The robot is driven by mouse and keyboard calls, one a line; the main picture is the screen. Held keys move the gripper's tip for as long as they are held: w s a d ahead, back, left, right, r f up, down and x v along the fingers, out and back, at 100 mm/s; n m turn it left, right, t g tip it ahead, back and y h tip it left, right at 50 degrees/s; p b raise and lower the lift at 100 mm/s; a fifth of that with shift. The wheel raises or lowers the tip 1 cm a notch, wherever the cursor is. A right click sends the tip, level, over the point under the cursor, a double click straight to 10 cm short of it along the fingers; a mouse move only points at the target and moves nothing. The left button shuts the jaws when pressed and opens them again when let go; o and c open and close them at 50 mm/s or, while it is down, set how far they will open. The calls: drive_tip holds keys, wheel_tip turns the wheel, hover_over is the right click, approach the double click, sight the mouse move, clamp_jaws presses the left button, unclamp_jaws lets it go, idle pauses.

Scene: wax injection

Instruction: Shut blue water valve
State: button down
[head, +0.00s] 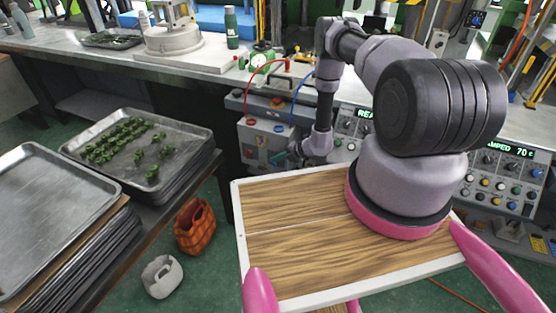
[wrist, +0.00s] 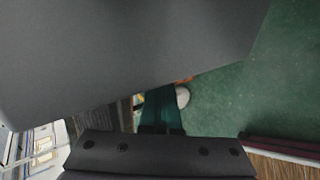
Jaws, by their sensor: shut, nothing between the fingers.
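The blue valve (head: 278,128) is a small blue spot at the foot of the blue hose, on the upper right of a grey box. A red valve (head: 250,121) sits to its left, under the red hose. My gripper (head: 296,153) is just right of the box's front and below the blue valve, apart from it as far as I can tell. It is small and dark in the head view. In the wrist view my gripper (wrist: 161,108) is shut and empty. The blue valve does not show in the wrist view, where a large dark grey surface (wrist: 120,50) fills the upper part.
The grey box (head: 263,140) stands under the bench edge, beside a control panel (head: 500,178) with knobs and displays. Metal trays (head: 55,215) are stacked at left. An orange basket (head: 195,226) and a white container (head: 162,276) stand on the green floor.

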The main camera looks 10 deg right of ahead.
sight(271, 152)
drive_tip(key=shift+w+a+r, duration=0.2)
drive_tip(key=shift+w+a, duration=0.2)
drive_tip(key=shift+a, duration=0.05)
drive_tip(key=shift+w+a, duration=0.4)
drive_tip(key=shift+a, duration=0.25)
drive_tip(key=shift+a+f, duration=0.1)
drive_tip(key=shift+w, duration=0.1)
idle(1.3)
drive_tip(key=shift+r, duration=0.8)
drive_tip(key=shift+r, duration=0.3)
drive_tip(key=d+r, duration=0.1)
drive_tip(key=r, duration=0.3)
drive_tip(key=s+d+r, duration=0.1)
drive_tip(key=r, duration=0.3)
drive_tip(key=s+d+r, duration=0.1)
drive_tip(key=r, duration=0.3)
drive_tip(key=shift+s+d+r, duration=0.15)
drive_tip(key=shift+s+r, duration=0.1)
drive_tip(key=shift+r, duration=0.15)
drive_tip(key=shift+r, duration=0.1)
